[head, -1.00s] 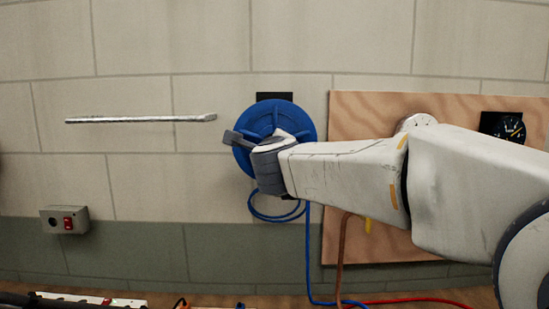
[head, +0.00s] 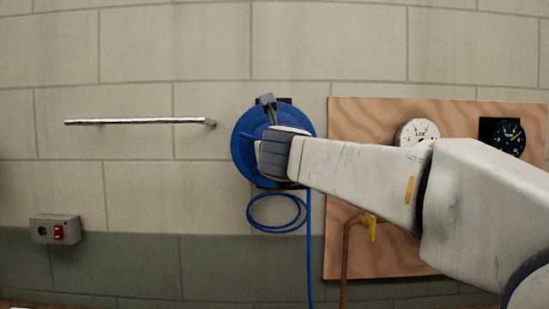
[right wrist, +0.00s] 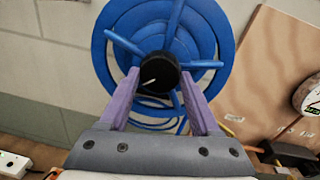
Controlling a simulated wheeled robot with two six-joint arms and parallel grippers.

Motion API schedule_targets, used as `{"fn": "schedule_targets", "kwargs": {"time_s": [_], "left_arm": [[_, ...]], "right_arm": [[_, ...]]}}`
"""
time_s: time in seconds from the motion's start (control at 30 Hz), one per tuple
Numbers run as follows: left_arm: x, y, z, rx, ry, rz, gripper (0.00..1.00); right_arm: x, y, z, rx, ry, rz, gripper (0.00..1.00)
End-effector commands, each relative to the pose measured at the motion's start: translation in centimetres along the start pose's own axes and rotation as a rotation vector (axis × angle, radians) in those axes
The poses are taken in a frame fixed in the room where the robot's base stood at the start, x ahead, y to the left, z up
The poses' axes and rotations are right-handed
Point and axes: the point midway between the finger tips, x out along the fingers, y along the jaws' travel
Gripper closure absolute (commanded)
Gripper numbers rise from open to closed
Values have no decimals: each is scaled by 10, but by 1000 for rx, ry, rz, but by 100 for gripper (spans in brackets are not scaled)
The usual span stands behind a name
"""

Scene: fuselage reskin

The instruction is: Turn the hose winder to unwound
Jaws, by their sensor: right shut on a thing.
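The hose winder (head: 243,140) is a blue ribbed reel on the wall, with a loop of blue hose (head: 258,225) hanging below it. In the right wrist view the reel (right wrist: 205,45) shows blue spokes and a black centre knob (right wrist: 158,65) with a white pointer line. My right gripper (right wrist: 160,77) is shut on this knob, one purple finger on each side. In the head view the right gripper (head: 264,150) covers the reel's middle and hides the knob. My left gripper is not in view.
A wooden panel (head: 375,245) with gauges (head: 416,132), a yellow-handled valve (head: 372,226) and a copper pipe is right of the reel. A metal bar (head: 135,121) and a box with a red switch (head: 55,230) are on the wall to the left.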

Motion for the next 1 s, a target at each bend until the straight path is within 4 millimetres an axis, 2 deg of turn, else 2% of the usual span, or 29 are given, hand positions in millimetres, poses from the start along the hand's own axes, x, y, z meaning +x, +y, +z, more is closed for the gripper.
{"fn": "schedule_targets", "kwargs": {"time_s": [0.1,0.6,1.0], "left_arm": [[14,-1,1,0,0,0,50],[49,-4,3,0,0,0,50],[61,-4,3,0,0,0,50]], "right_arm": [[1,2,-7,110,-4,4,92],[1,2,-6,547,-29,7,92],[1,2,-5,726,-38,8,92]]}}
